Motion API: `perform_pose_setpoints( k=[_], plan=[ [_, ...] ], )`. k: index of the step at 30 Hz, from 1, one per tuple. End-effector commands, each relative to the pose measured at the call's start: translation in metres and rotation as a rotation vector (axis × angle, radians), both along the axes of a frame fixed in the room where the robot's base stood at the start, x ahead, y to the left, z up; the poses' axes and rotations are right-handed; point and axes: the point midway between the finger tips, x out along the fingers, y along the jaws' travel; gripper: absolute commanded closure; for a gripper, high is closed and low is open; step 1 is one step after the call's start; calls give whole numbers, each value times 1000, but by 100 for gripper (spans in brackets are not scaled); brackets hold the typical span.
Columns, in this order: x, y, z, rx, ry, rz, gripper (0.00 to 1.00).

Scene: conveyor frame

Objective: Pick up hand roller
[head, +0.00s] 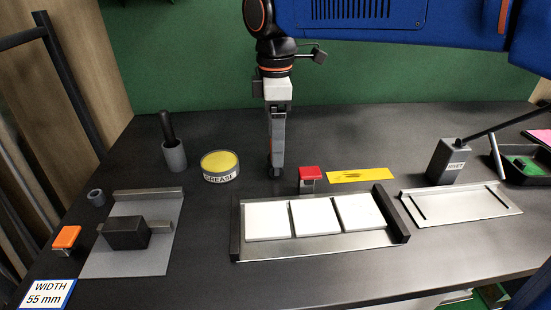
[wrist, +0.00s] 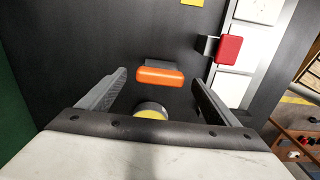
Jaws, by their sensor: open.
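An orange bar with a dark grey part behind it (wrist: 160,76) lies on the dark bench ahead of my gripper in the wrist view; it appears to be the hand roller, though its shape is not clear. My gripper (wrist: 158,84) is open, with one finger on each side of the bar's line and nothing held. In the head view my gripper (head: 274,172) points down, low over the bench, between the grease tin (head: 220,166) and the red-topped block (head: 310,178). The tin partly shows in the wrist view (wrist: 151,110).
A tray (head: 320,250) with white tiles lies in front of my gripper. A yellow card (head: 361,175) is to the right. A grey cup (head: 175,157) with a black rod stands left. A rivet box (head: 446,164) and metal plate (head: 462,212) are right.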

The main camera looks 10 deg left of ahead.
Motion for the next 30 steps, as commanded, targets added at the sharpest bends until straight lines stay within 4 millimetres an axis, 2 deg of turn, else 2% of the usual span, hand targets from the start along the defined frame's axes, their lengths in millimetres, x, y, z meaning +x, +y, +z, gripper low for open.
perform_pose_setpoints(
  k=[6,14,15,20,21,30],
  plan=[
    [0,0,-23,0,0,0,16],
    [0,0,-26,0,0,0,16],
    [0,0,-26,0,0,0,20],
    [0,0,-25,0,0,0,59],
    [0,0,-25,0,0,0,62],
    [0,0,-22,1,-1,0,62]
  ],
)
